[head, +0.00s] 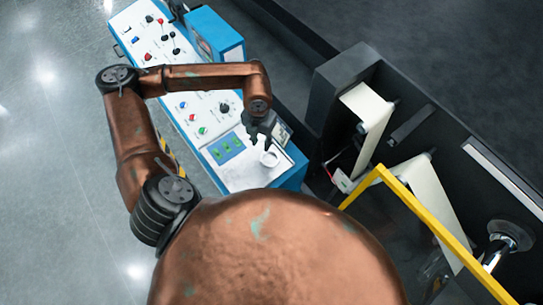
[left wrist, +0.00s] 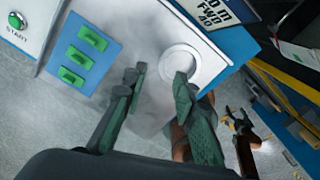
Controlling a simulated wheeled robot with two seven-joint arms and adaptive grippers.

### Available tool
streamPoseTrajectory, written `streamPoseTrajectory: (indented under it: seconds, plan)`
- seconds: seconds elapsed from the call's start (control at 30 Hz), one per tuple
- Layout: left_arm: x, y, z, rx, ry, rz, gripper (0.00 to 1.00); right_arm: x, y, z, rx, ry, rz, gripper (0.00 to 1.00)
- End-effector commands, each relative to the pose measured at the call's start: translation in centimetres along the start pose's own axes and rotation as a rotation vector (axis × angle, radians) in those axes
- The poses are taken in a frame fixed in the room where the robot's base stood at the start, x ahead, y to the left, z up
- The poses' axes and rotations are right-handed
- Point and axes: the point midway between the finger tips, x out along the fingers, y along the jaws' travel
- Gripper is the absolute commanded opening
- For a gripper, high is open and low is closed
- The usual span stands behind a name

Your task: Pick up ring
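A white ring (head: 269,158) lies on the pale top of the control console (head: 240,178), near its right end. It also shows in the left wrist view (left wrist: 180,62), lying flat on the panel. My left gripper (head: 260,142) is above the console, just short of the ring. In the left wrist view its two green-grey fingers (left wrist: 158,84) are apart with nothing between them; the right finger's tip overlaps the ring's lower edge in the picture. My right gripper does not show in the head view; a small dark and copper shape at the right of the left wrist view may be it.
Green buttons (head: 227,148) on a blue plate sit left of the ring. A labelled sign (head: 283,132) stands close behind it. The dark machine with white rolls (head: 368,112) and a yellow frame (head: 430,215) lie to the right. Open floor is at the left.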

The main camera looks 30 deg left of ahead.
Motion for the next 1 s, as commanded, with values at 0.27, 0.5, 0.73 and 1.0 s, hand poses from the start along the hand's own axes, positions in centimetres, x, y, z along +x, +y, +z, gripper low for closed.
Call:
streamPoseTrajectory:
  seconds: [0.27, 0.5, 0.73, 1.0]
  plan:
    - [2.8, -0.3, 0.1, 0.007, 0.004, 0.003, 0.26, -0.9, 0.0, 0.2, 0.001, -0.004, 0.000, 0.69]
    - [6.2, -0.3, 0.0, 0.006, 0.003, 0.001, 0.26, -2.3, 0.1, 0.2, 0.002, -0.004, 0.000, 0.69]
    - [7.4, -0.2, 0.0, 0.005, 0.001, 0.001, 0.26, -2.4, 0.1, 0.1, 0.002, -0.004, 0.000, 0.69]
    - [7.4, -0.2, -0.1, 0.004, 0.001, 0.001, 0.16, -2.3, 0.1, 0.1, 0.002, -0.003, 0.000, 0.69]
